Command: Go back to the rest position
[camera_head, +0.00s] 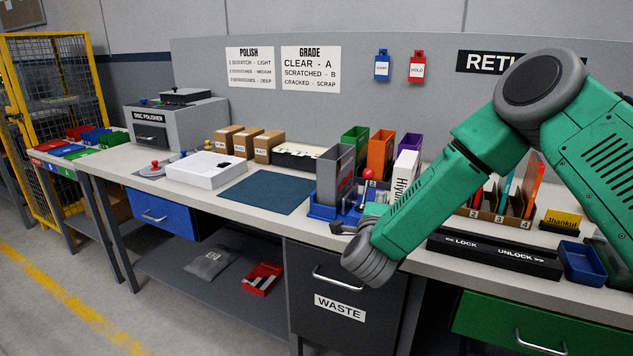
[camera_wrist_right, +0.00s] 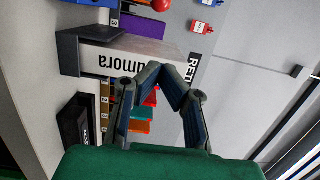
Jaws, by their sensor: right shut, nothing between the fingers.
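My right arm, green with grey joints, comes in from the right in the head view and reaches over the front of the workbench (camera_head: 240,190). My right gripper (camera_head: 350,227) is mostly hidden behind its wrist; only small dark parts show, near a blue stand (camera_head: 322,210). In the right wrist view, my right gripper (camera_wrist_right: 163,76) is shut with nothing between its fingers. Beyond it there stands a white case with partly readable lettering (camera_wrist_right: 128,60), with a purple case (camera_wrist_right: 142,26) beside it. My left gripper is not in view.
Green (camera_head: 354,141), orange (camera_head: 380,150) and grey (camera_head: 336,172) cases stand close to my right wrist. The dark blue mat (camera_head: 265,193) is bare.

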